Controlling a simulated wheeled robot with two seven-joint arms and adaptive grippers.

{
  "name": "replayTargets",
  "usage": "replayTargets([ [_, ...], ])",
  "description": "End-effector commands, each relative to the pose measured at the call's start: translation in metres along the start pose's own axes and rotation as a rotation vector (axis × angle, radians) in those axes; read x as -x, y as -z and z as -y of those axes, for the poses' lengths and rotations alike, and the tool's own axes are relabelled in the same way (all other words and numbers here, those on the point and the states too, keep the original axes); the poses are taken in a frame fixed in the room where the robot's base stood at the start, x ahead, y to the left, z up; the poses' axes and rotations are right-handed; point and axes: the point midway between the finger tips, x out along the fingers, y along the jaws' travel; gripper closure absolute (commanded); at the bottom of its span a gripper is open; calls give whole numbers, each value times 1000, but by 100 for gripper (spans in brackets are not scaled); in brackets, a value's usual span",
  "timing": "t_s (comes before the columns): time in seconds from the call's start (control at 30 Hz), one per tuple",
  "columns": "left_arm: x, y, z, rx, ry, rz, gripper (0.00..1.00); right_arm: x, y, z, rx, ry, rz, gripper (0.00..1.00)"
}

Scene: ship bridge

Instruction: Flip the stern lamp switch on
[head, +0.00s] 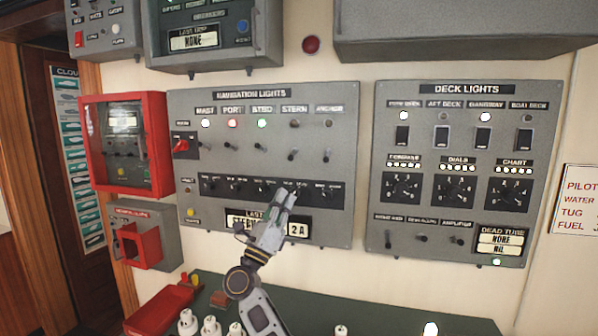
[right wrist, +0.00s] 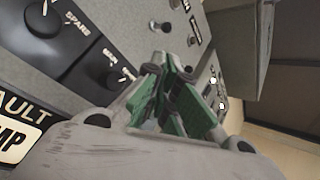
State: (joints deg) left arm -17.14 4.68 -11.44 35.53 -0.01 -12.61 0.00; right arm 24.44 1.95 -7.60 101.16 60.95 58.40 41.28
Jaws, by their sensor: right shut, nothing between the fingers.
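The grey navigation lights panel (head: 180,105) is on the wall in the head view. Its stern switch (head: 291,155) is a small toggle under the STERN label, with its lever seeming to point down. The stern lamp (head: 294,124) above it is unlit. My right gripper (head: 289,194) is shut and empty, its tips in front of the black knob strip, below the stern switch. In the right wrist view its green-padded fingers (right wrist: 168,75) are together, with toggles near the tips; I cannot tell whether they touch anything. My left gripper is out of view.
The mast, port and starboard lamps are lit; the anchor lamp (head: 328,124) is dark and its toggle (head: 326,157) is just right of the stern one. The deck lights panel (head: 455,120) stands to the right. A green-topped console (head: 380,318) lies below.

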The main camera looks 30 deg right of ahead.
Motion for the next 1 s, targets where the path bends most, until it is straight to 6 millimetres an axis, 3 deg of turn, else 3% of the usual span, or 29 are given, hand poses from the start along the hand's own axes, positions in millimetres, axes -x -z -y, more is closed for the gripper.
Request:
replayTargets([
  [0.43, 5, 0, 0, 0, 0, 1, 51, -13, -1, 0, 0, 0, 2, 100],
  [1.0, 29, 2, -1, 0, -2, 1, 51, -80, -2, 1, 1, 2, 4, 100],
])
